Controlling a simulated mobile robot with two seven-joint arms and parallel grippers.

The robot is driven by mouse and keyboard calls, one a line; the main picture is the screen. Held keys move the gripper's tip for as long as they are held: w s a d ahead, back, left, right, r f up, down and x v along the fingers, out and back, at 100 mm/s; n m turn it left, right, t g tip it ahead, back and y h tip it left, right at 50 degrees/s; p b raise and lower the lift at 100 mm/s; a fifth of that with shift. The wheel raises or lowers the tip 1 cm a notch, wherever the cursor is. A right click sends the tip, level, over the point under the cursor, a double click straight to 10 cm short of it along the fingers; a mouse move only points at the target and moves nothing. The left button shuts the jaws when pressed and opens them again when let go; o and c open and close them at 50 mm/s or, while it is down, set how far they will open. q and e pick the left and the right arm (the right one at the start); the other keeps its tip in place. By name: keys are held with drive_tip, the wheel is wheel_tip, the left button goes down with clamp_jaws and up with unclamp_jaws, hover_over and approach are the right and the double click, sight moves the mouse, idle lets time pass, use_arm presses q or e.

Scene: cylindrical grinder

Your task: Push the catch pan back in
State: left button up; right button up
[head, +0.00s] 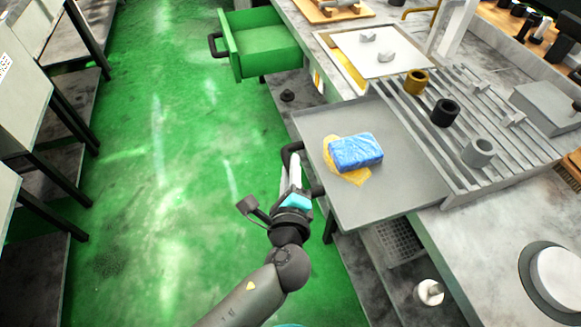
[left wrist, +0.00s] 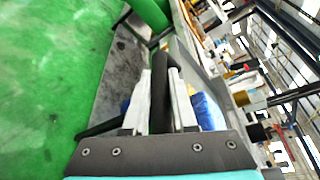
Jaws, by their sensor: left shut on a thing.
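The catch pan (head: 385,188) is a flat grey tray that sticks out from the grinder's bench toward the aisle. Its black handle (head: 289,149) is on the pan's left edge. My left gripper (head: 294,163) is at this edge, shut on the handle. In the left wrist view the black handle (left wrist: 160,88) stands between the two pale fingers. A blue sponge (head: 357,152) lies on the pan over a yellow stain (head: 352,178). The sponge also shows in the left wrist view (left wrist: 208,112), partly hidden by a finger. My right gripper is not in view.
A green drawer (head: 262,48) stands open beyond the pan. A slatted grey table (head: 440,133) with several ring-shaped parts is right of the pan. A perforated grey part (head: 395,243) is below the pan's near edge. The green floor on the left is mostly clear.

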use_arm(q)
clamp_jaws()
idle(0.9)
